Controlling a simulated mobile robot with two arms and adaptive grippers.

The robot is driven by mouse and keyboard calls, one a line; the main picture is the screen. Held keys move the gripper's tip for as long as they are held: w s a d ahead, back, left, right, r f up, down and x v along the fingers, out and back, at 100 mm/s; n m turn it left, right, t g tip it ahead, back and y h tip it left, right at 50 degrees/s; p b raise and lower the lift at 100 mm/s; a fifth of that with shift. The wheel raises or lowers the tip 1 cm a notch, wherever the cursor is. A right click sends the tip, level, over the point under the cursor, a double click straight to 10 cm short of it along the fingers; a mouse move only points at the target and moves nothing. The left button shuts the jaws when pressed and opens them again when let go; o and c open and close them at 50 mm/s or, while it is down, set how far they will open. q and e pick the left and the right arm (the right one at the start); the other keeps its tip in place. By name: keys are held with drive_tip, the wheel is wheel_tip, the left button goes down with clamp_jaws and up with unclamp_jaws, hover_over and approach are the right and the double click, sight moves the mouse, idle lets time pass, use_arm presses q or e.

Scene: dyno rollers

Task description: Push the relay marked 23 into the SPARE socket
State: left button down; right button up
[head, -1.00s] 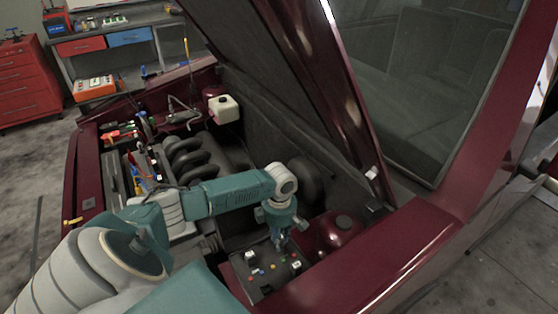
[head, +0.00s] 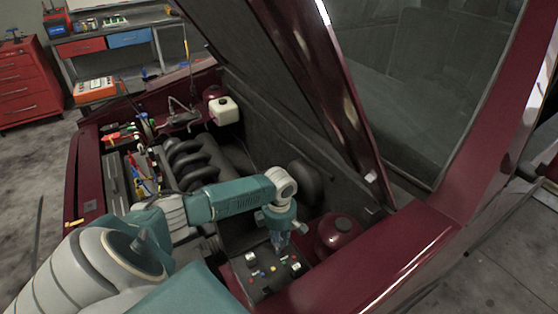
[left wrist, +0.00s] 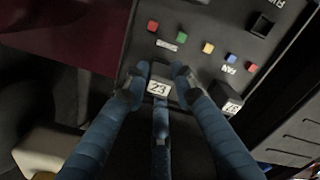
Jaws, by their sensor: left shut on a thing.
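My left gripper (head: 279,243) reaches down over the black relay box (head: 262,283) in the engine bay. In the left wrist view its blue fingers (left wrist: 157,82) are shut on the relay marked 23 (left wrist: 159,89), a dark block with a white number label. The relay is at the face of the relay box (left wrist: 200,25); its underside is hidden, so I cannot tell how deep it sits. A small white label (left wrist: 166,45) just beyond it is too blurred to read surely. My right gripper is out of view.
Another relay with a white label (left wrist: 231,105) sits right of the fingers. Several coloured fuses (left wrist: 208,47) and a dark square socket (left wrist: 262,25) lie beyond. A red domed part (head: 338,232) stands right of the box, and the raised hood (head: 290,90) slopes overhead.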

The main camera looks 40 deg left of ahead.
use_arm(q)
drive_tip(key=shift+f, duration=0.35)
drive_tip(key=c, duration=1.4)
unclamp_jaws()
drive_tip(key=shift+o, duration=0.2)
wheel_tip(320, 180, up, 12)
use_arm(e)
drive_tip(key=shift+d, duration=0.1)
